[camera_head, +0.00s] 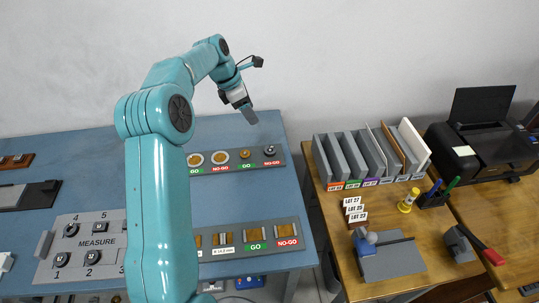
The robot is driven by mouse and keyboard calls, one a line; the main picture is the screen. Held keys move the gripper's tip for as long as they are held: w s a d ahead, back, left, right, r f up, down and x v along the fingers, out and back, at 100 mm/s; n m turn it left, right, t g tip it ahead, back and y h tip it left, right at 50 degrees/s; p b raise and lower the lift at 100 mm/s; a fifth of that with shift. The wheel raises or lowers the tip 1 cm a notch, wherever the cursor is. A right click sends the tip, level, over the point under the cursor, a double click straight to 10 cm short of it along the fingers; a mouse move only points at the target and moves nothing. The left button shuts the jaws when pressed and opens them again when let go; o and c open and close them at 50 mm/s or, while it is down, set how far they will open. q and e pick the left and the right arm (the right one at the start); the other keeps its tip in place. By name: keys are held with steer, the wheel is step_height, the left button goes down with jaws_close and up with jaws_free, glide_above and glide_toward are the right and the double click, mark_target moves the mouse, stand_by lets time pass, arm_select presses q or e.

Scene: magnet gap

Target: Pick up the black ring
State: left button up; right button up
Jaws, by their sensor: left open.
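Small dark ring-shaped pieces show in several places, and I cannot tell for sure which is the black ring. One dark grey round piece (270,150) sits at the right end of the back rack (226,170), above a red NO-GO label. Others sit on the grey MEASURE board (112,243) at the left: one near number 4 (71,229), one above number 1 (62,259) and one above number 2 (92,256). My left gripper (249,115) is open and empty, raised behind the back rack and pointing down. My right gripper is out of view.
A front rack (268,250) with GO and NO-GO labels lies on the blue table (240,200). My left arm hides part of the table. The wooden table (450,219) at right holds upright panels (352,157), lot cards (354,209) and a printer (488,147).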

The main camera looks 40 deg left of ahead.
arm_select(q)
steer(key=f, duration=0.2)
steer(key=b, duration=0.1)
glide_above(271, 152)
steer(key=s+a, duration=0.1)
steer(key=s, duration=0.1)
step_height(271, 152, down, 11)
steer(key=shift+s+f, duration=0.1)
steer(key=shift+f, duration=0.4)
steer(key=x, duration=0.2)
steer(key=p+x, duration=0.1)
steer(key=x, duration=0.1)
steer(key=shift+a, duration=0.3)
steer(key=shift+d+f, duration=0.1)
steer(key=shift+f, duration=0.25)
steer(key=shift+r, duration=0.1)
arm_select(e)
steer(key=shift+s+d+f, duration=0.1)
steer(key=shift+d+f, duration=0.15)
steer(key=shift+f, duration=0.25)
